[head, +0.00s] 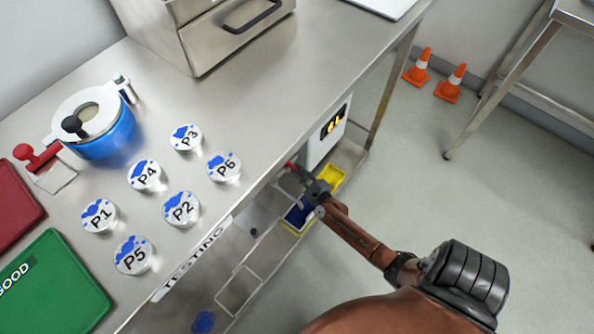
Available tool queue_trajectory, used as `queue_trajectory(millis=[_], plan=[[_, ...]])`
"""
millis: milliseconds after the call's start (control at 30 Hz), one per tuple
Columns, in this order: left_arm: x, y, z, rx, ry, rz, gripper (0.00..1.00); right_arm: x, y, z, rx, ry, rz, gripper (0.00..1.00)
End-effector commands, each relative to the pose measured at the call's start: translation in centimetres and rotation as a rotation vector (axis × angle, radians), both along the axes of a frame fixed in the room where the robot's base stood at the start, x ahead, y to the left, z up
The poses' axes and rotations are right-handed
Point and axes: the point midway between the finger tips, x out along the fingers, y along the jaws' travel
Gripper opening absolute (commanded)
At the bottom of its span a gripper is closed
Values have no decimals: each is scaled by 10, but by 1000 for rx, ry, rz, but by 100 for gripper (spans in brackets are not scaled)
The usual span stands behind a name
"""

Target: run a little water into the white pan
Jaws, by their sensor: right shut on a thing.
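My right gripper (314,188) reaches in below the front edge of the steel table, beside a white box with a dark display (325,137). It is shut on a small red piece (291,165) at its tip, only partly visible. I cannot tell whether that piece is a tap handle. No white pan can be made out clearly. White-edged open compartments (238,291) show below the tabletop. No running water is visible. My left gripper is not in view.
The steel table (240,100) carries several clear round discs, including P6 (224,166), a blue pot with a white top (107,143), a red-handled tool (38,160) and a green board (55,280). Yellow (331,178) and blue bins sit below.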

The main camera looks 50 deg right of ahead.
Motion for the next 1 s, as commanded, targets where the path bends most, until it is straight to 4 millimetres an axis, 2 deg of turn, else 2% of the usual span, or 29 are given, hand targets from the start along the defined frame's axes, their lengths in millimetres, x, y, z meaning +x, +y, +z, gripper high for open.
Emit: queue_trajectory(millis=[67, 100, 367, 633, 733, 867, 1000], plan=[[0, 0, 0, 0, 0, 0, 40, 0, 0, 0, -1, -1, 0, 0], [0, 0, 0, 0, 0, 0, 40, 0, 0, 0, -1, -1, 0, 13], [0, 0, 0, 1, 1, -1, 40, 0, 0, 0, -1, -1, 0, 30], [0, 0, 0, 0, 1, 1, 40, -1, 1, 0, 0, 0, 0, 30], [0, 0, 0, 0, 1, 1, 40, -7, 3, 1, 1, 0, -1, 30], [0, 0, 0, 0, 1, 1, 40, -26, 8, 5, 3, 0, -2, 30], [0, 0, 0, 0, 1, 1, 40, -55, 17, 11, 3, 0, -2, 30]])
